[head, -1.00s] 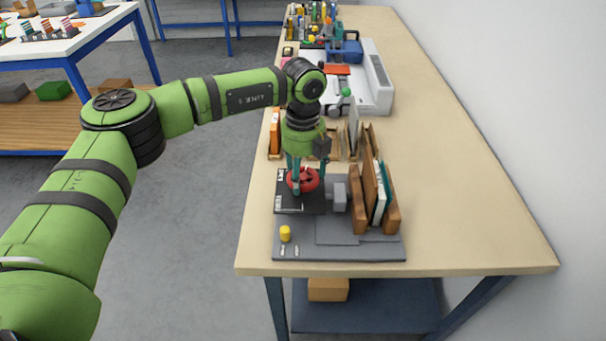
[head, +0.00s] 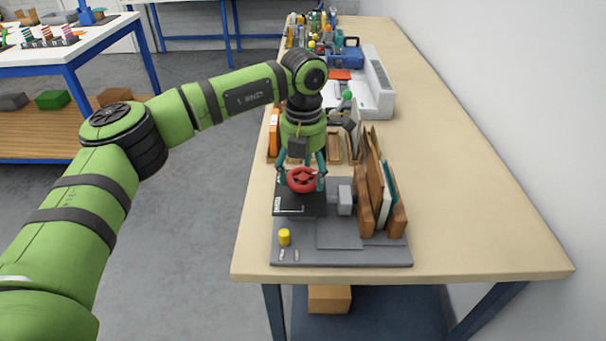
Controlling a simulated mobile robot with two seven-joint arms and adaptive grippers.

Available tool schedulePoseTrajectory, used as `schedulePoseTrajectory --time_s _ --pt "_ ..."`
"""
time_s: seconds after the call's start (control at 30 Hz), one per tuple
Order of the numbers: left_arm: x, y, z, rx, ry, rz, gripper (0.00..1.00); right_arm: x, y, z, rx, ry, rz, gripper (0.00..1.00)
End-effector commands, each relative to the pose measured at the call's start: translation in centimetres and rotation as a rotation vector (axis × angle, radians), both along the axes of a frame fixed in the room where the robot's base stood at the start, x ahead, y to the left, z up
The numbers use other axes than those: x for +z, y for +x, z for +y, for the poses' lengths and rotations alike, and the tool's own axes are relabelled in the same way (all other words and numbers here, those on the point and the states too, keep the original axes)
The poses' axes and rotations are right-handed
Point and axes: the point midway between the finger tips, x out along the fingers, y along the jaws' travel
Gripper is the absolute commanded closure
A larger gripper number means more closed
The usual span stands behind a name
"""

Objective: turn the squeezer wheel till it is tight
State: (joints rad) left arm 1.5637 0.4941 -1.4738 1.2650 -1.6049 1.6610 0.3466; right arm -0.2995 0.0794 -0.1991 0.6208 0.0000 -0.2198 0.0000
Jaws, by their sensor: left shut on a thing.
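The squeezer wheel is a red handwheel (head: 302,180) on a black block at the left of a grey base plate (head: 341,255), near the table's front end. My left gripper (head: 303,183) points down over the wheel, with its teal fingers on either side of the rim, shut on it. The wheel's shaft and the far side of the rim are hidden. A grey block (head: 345,197) stands just right of the wheel, beside upright brown and white boards (head: 375,190). My right gripper is not in the picture.
A yellow knob (head: 284,237) stands at the plate's front left. Behind are wooden holders (head: 333,147), a white and grey machine (head: 376,90) and several tools at the far end. The tabletop (head: 460,200) is clear on the right, up to the wall.

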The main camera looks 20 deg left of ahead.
Motion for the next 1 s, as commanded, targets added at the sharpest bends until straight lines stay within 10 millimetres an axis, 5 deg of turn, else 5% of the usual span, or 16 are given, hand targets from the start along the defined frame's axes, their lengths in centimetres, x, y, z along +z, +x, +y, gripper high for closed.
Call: schedulePoseTrajectory --time_s 1.0 --pt "0.4 0.1 -0.3 -0.967 -0.002 -0.015 0.61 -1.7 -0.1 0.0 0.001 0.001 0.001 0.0"
